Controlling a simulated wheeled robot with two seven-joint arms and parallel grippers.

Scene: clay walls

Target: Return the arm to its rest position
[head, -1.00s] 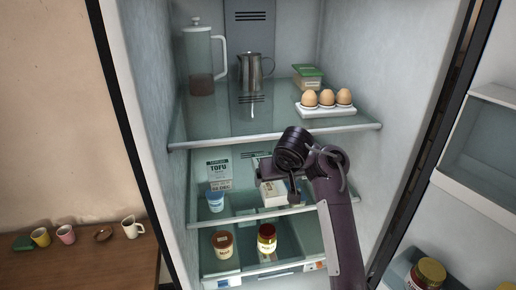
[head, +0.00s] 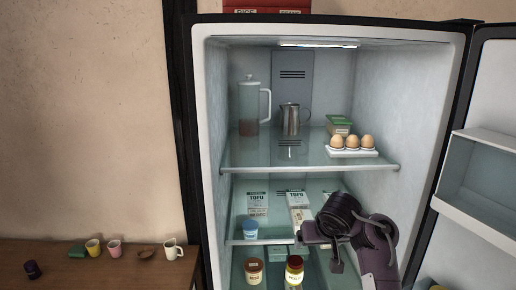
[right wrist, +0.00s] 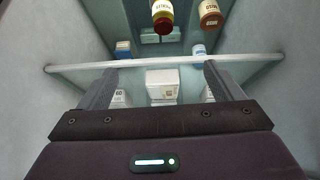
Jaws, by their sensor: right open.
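My right arm comes in at the lower right of the head view. My right gripper (head: 325,248) is in front of the lower shelves of the open fridge (head: 213,150). In the right wrist view my right gripper (right wrist: 160,82) has its two dark fingers wide apart. A white carton (right wrist: 161,85) shows beyond the gap between them, and nothing is held. A glass shelf edge (right wrist: 150,64) crosses behind the fingertips. My left gripper is in neither view.
The upper shelf holds a glass pitcher (head: 248,108), a steel jug (head: 290,119) and eggs (head: 352,142). Below are tofu cartons (head: 257,201), a blue-lidded cup (head: 250,228) and jars (head: 294,270). The door (head: 493,90) stands open at right. A wooden table (head: 120,265) with cups is at left.

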